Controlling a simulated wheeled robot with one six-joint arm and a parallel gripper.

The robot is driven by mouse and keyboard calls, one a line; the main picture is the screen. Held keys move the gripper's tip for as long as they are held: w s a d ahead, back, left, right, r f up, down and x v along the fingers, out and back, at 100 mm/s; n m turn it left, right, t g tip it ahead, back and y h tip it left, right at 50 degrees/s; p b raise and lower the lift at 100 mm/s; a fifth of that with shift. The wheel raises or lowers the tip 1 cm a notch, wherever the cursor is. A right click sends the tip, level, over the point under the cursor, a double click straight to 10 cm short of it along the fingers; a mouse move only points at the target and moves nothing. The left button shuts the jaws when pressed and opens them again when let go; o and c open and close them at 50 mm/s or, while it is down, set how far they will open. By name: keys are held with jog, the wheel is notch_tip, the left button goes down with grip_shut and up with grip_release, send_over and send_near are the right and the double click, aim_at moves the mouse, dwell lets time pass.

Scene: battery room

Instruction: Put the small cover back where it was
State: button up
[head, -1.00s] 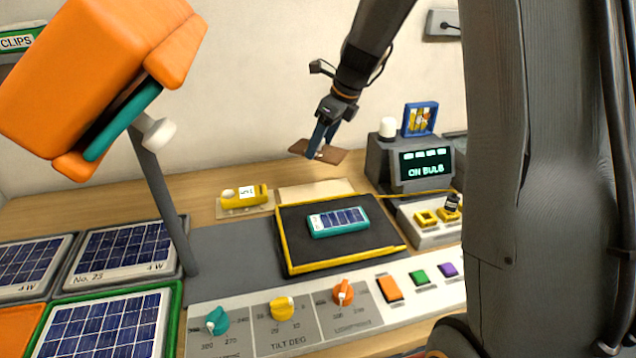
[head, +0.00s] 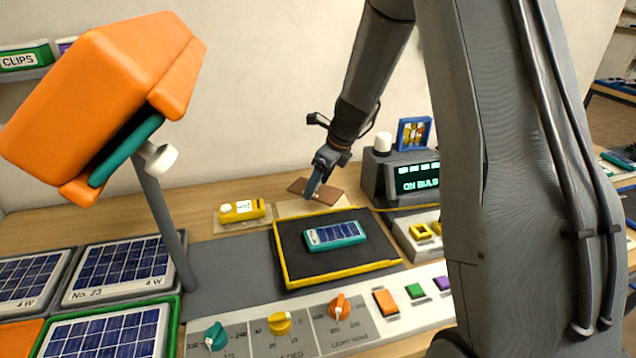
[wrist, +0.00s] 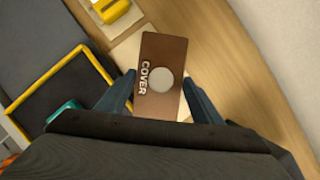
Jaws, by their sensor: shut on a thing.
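The small cover is a flat brown plate (wrist: 161,62) with a pale round knob and the word COVER, seen in the wrist view. My gripper (wrist: 160,92) is shut on it, a dark finger on each side. In the head view my gripper (head: 312,190) holds the cover (head: 300,187) low above the back of the bench, over or just behind a pale beige rectangle (head: 290,209). That rectangle also shows partly beneath the cover in the wrist view (wrist: 127,48). I cannot tell whether the cover touches the surface.
A yellow-rimmed black tray (head: 283,268) holds a small teal solar panel (head: 335,235) in front. A yellow device (head: 242,211) lies to the left. A grey display box (head: 375,180) stands right. An orange lamp (head: 100,95) overhangs the left side.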

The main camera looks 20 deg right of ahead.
jog(key=shift+f, duration=0.5)
jog(key=o, duration=1.1)
jog(key=shift+r, duration=0.15)
jog(key=b+v, duration=0.2)
jog(key=v, duration=1.1)
jog(key=s+a+f+n, duration=0.1)
jog(key=s+f+n, duration=0.1)
jog(key=s+n, duration=0.2)
jog(key=s+a+f+n+g+h, duration=0.1)
jog(key=s+n, duration=0.3)
jog(key=n, duration=0.1)
jog(key=s+a+f+n, duration=0.1)
jog(key=s+f+n, duration=0.1)
jog(key=s+n, duration=0.2)
jog(key=shift+s+a+f+n+h, duration=0.15)
jog(key=shift+s+f+n+h, duration=0.15)
jog(key=shift+s+h, duration=0.1)
jog(key=s+a+f+n+g+h, duration=0.1)
jog(key=s+f+n, duration=0.3)
jog(key=s+n, duration=0.8)
jog(key=shift+n, duration=0.7)
